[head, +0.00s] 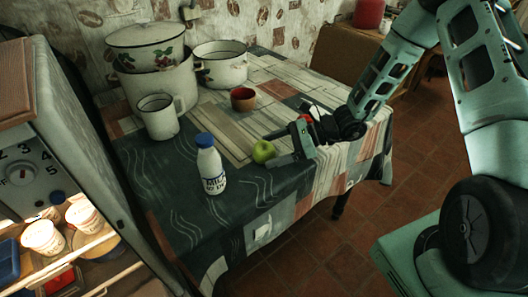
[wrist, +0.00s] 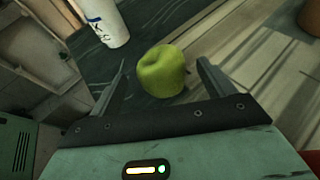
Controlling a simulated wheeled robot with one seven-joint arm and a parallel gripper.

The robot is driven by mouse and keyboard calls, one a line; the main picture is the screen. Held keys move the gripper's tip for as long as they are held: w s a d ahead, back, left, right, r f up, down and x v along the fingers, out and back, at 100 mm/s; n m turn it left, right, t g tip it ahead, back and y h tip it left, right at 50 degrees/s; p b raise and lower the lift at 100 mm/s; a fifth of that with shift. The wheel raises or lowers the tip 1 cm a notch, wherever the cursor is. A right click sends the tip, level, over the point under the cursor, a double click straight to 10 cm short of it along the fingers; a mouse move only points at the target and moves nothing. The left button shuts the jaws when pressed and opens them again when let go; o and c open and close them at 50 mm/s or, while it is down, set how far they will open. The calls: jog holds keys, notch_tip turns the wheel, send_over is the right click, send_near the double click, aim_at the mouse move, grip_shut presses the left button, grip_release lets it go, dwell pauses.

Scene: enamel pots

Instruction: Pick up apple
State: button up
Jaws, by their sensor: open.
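A green apple (head: 263,151) sits on the cloth-covered table, right of the milk bottle in the head view. In the wrist view the apple (wrist: 162,71) lies just ahead of and between the fingertips. My gripper (head: 275,148) is low over the table with its fingers reaching toward the apple. In the wrist view my gripper (wrist: 160,75) is open, one finger on each side of the apple. A gap shows on both sides, and nothing is held.
A milk bottle (head: 210,166) with a blue cap stands left of the apple. A reddish-brown cup (head: 243,99) stands behind. An enamel mug (head: 159,117) and several pots, such as the open one (head: 221,67), fill the back left. An open fridge (head: 50,160) stands at the left.

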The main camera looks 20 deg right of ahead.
aim_at(261, 151)
jog(key=shift+x, duration=1.9)
jog(key=shift+a+r, duration=0.1)
jog(key=shift+r, duration=0.1)
jog(key=c, duration=1.1)
jog(key=shift+r, duration=0.1)
